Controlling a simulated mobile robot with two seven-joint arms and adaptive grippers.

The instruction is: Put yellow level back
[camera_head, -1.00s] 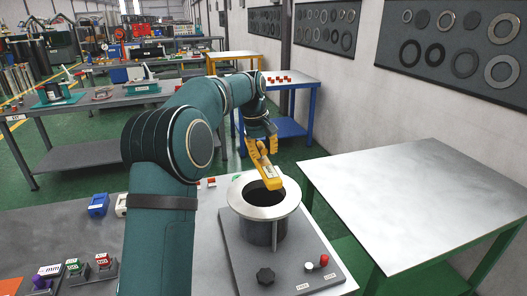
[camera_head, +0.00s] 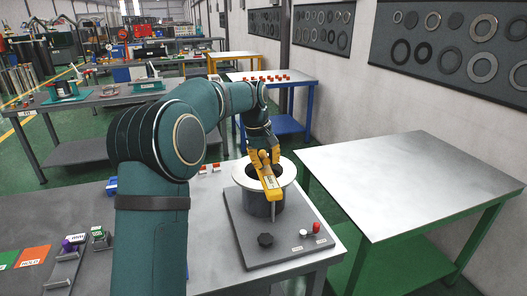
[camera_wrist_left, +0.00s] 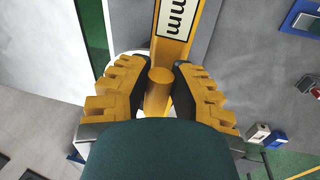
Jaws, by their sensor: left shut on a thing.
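The yellow level (camera_head: 271,186) is a flat yellow bar with a pale label; in the left wrist view the level (camera_wrist_left: 185,48) shows the letters "mm". My left gripper (camera_head: 264,158) holds it above the flanged cylinder (camera_head: 242,174). In the head view the level overlaps the near part of the pale flange; I cannot tell whether it touches. In the left wrist view the yellow fingers of my left gripper (camera_wrist_left: 160,88) are shut on a round yellow knob of the level. My right gripper is not in view.
The cylinder stands on a dark grey base plate (camera_head: 285,246) with a black knob (camera_head: 265,240) and a red-topped part (camera_head: 316,228). Small blocks and a red "HOLD" mat (camera_head: 33,256) lie at left. A bare metal table (camera_head: 410,180) is at right.

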